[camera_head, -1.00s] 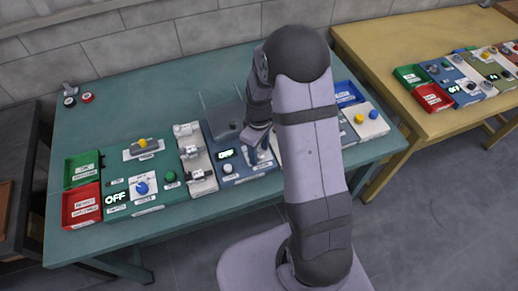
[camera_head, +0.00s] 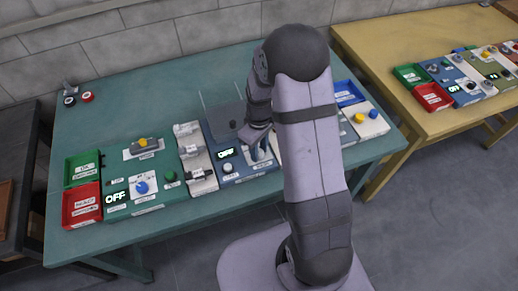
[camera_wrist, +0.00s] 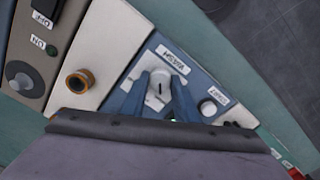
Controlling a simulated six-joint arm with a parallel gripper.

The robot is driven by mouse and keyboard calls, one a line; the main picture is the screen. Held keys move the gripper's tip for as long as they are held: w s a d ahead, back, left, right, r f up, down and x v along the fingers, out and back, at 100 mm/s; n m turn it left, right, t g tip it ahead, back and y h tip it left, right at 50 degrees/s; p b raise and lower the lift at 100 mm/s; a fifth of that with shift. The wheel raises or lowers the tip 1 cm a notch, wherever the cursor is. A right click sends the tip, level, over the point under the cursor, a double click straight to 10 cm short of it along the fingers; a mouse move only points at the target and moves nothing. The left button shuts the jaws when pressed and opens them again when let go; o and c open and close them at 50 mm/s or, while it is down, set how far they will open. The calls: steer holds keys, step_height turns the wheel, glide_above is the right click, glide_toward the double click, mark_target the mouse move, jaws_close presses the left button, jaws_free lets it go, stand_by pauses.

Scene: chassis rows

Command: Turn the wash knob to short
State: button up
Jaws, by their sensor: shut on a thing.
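The wash knob is a white round knob (camera_wrist: 160,88) with a short dark mark, on a pale plate of a blue panel (camera_wrist: 140,72). A label reading WASH (camera_wrist: 173,60) sits beside it and appears upside down in the wrist view. My gripper (camera_wrist: 160,80) has its two blue fingers on either side of the knob, shut on it. In the head view my gripper (camera_head: 259,151) is down at the blue panel and the knob is mostly hidden behind it. Any position words around the knob are hidden or too small to read.
A white START button (camera_wrist: 208,108) is close beside the knob. A brown-orange round knob (camera_wrist: 79,82) is on the neighbouring pale panel. A lit OFF display (camera_head: 224,152) is on the blue panel. A grey lever panel (camera_head: 195,158) stands to its left.

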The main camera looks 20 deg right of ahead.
steer(key=m, duration=0.4)
steer(key=shift+m, duration=2.1)
steer(key=o, duration=1.1)
steer(key=shift+c, duration=0.2)
steer(key=shift+r, duration=0.1)
steer(key=shift+r+b, duration=0.65)
steer(key=shift+r, duration=2.95)
